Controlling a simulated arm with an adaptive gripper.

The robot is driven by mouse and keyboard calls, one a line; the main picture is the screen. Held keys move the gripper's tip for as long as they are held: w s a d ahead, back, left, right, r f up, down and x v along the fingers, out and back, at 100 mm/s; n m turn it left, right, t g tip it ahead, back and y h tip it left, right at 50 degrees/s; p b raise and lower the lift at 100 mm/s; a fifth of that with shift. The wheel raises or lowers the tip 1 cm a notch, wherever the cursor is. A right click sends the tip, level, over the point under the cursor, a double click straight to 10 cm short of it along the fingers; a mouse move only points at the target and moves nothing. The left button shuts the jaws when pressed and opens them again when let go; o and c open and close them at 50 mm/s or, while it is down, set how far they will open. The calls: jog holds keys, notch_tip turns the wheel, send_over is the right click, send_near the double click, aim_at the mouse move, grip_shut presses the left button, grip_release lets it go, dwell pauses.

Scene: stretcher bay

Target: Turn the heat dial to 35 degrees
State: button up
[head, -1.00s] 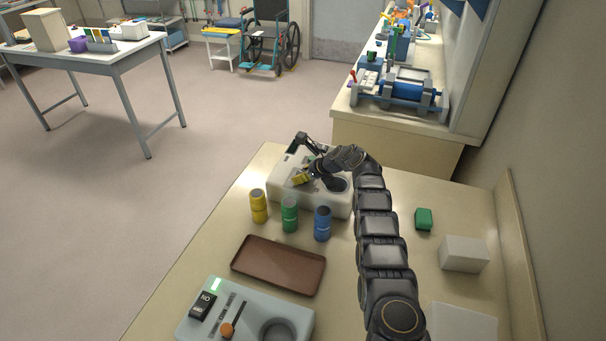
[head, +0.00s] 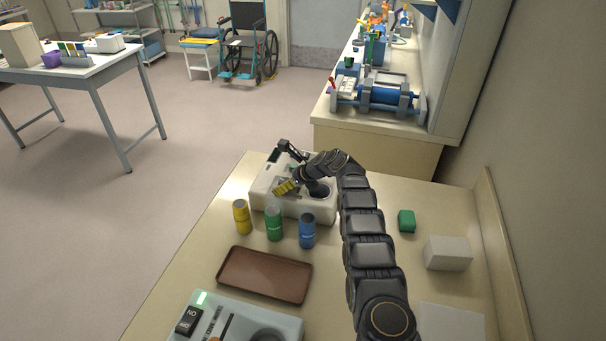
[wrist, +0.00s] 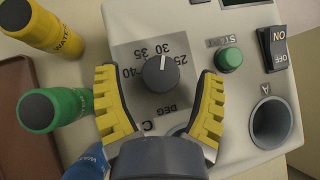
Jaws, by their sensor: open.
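The heat dial (wrist: 157,75) is a dark round knob on a grey scale plate in the wrist view. Its white pointer line is at about the 30 mark, with 35 and 40 to the left of it and 25 to the right. My gripper (wrist: 160,100) is open, with one yellow ribbed finger on each side of the dial and gaps between fingers and knob. In the head view my gripper (head: 285,187) is over the light-coloured heater unit (head: 298,207) at the table's far end, and the dial is hidden there.
A green button (wrist: 229,59), an ON/OFF switch (wrist: 272,48) and a round well (wrist: 270,122) lie right of the dial. Yellow (head: 241,217), green (head: 273,223) and blue (head: 307,230) bottles stand before the unit. A brown tray (head: 264,274) is nearer.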

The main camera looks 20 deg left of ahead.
jog(key=v, duration=1.1)
jog(key=shift+s, duration=0.1)
jog(key=f+m+t+y, duration=0.1)
jog(key=a+f+t+y, duration=0.1)
jog(key=f, duration=0.1)
jog(key=a+f+m+t, duration=0.1)
jog(key=f+t, duration=0.1)
jog(key=shift+s+a+f+m+y, duration=0.2)
jog(key=shift+s+m+y, duration=0.1)
jog(key=shift+s+y, duration=0.1)
jog(key=shift+w+a+f, duration=0.15)
jog(key=shift+w+f, duration=0.05)
jog(key=shift+w, duration=0.1)
jog(key=x, duration=0.6)
jog(key=shift+f, duration=0.1)
jog(key=shift+w+a, duration=0.25)
jog(key=shift+a, duration=0.1)
jog(key=shift+c, duration=0.5)
